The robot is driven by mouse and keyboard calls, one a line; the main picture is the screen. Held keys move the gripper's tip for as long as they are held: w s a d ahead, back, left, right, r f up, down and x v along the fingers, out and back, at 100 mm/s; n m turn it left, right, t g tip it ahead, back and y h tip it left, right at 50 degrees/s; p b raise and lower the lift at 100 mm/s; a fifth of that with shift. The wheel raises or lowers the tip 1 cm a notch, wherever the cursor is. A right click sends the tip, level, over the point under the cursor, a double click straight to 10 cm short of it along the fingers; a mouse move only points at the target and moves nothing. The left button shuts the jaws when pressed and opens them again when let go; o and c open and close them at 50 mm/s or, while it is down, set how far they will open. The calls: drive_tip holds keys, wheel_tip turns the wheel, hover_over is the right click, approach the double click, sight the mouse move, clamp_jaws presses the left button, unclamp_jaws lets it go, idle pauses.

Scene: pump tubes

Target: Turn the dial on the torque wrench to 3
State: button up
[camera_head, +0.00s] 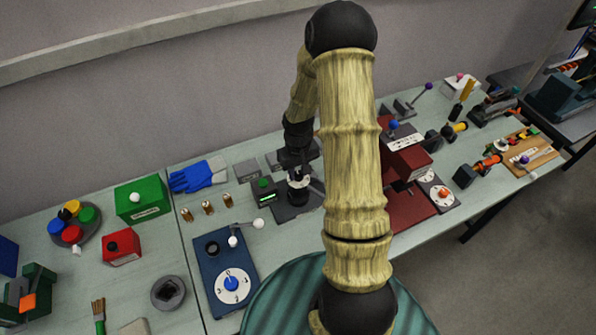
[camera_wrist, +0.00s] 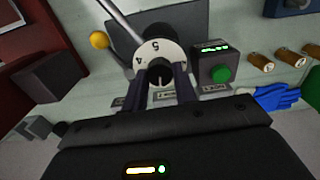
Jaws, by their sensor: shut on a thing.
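A metal rod (camera_wrist: 122,20) runs from the dial's side to the upper left. In the head view the dial (camera_head: 299,183) shows small under my gripper (camera_head: 297,170); its numbers are not readable there.
A box with a green button and lit display (camera_wrist: 215,65) stands close beside the dial; it also shows in the head view (camera_head: 265,197). Several brass pieces (camera_head: 208,207) and a blue glove (camera_head: 191,178) lie left. A blue panel (camera_head: 212,265) with another dial is nearer.

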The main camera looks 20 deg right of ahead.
sight(298, 174)
drive_tip(key=m+b, duration=0.2)
drive_tip(key=m, duration=0.3)
drive_tip(key=m+b, duration=0.1)
drive_tip(key=m, duration=0.4)
drive_tip(key=shift+m, duration=0.3)
idle(0.4)
drive_tip(key=o, duration=1)
drive_tip(key=shift+r, duration=0.15)
wheel_tip(298, 174, up, 17)
drive_tip(key=b, duration=0.3)
drive_tip(key=shift+r, duration=0.1)
